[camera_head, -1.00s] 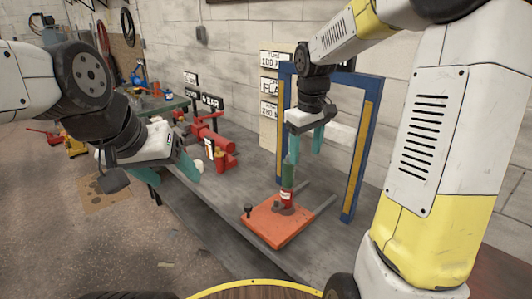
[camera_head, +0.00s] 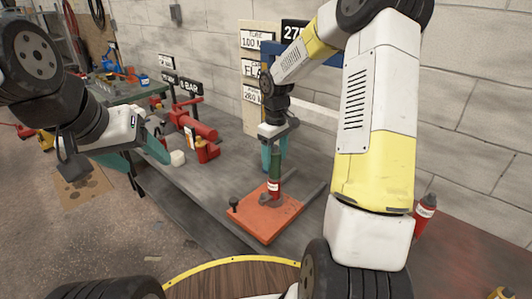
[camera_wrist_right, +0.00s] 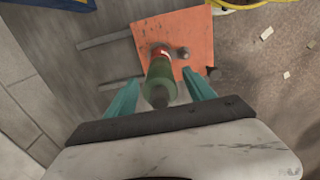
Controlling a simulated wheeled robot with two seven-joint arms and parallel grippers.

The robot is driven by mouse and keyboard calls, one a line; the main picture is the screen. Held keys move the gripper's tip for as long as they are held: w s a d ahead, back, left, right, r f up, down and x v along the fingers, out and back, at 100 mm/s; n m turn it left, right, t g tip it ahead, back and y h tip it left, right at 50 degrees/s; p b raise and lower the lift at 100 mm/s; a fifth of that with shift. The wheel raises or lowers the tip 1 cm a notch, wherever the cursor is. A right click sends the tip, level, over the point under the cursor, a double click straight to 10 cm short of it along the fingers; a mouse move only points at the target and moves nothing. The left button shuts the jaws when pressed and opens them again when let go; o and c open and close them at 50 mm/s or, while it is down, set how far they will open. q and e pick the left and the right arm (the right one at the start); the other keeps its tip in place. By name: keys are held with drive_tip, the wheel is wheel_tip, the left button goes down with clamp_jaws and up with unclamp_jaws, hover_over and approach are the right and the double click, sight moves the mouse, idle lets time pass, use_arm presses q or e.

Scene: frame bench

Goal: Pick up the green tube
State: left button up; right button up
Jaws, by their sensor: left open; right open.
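The green tube (camera_head: 275,163) stands upright on an orange plate (camera_head: 262,225), with a red, white-labelled section at its lower end. In the right wrist view the green tube (camera_wrist_right: 161,75) points up toward the camera, between the two teal fingers of my right gripper (camera_wrist_right: 161,92). The fingers are open, with a gap visible on each side of the tube. In the head view my right gripper (camera_head: 275,150) is around the tube's upper part. My left gripper (camera_head: 145,155) is open and empty, off the bench's left edge, far from the tube.
The blue frame (camera_head: 268,50) stands behind my right arm. A red-and-dark tube (camera_head: 424,215) stands at the right. Bare bench separates the red tool from the plate.

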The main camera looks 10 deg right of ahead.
drive_tip(key=shift+f, duration=0.15)
drive_tip(key=shift+c, duration=0.4)
clamp_jaws()
